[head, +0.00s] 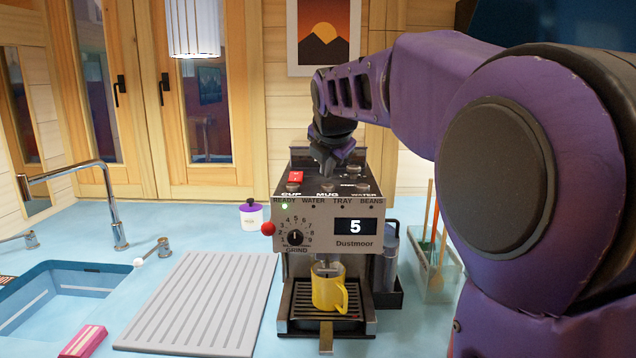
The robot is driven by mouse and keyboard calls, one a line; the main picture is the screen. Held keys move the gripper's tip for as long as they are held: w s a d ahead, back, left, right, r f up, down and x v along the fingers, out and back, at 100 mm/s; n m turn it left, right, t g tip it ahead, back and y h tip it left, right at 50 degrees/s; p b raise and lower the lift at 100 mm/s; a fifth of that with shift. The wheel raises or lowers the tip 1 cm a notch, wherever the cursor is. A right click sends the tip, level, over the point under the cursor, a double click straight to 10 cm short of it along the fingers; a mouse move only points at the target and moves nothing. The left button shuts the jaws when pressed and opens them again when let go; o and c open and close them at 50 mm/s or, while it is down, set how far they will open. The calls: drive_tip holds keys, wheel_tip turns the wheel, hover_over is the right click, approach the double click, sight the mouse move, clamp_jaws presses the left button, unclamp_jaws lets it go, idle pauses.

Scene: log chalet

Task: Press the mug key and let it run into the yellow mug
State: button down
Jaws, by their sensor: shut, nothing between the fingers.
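The coffee machine (316,262) stands on the light blue counter. Its top panel has keys labelled CUP, MUG and WATER, and its display (355,227) shows 5. The READY light is green. The yellow mug (326,291) stands upright on the drip tray (319,326), under the spout, with its handle to the right. I cannot see inside the mug, and no stream is clearly visible. My gripper (328,174) is shut and empty, pointing down at the MUG key (328,188). Whether the fingertips touch the key is hard to tell.
A grey ribbed drainboard (205,300) lies left of the machine, beside the blue sink (60,300) and tall faucet (110,200). A small lidded jar (251,215) stands behind. A clear caddy (437,270) with sticks is at right. A pink sponge (84,341) lies in front.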

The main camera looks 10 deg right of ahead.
sight(327, 186)
drive_tip(key=shift+r, duration=0.1)
wheel_tip(327, 186, up, 3)
drive_tip(key=p, duration=0.2)
drive_tip(key=shift+p, duration=0.3)
drive_tip(key=shift+r, duration=0.9)
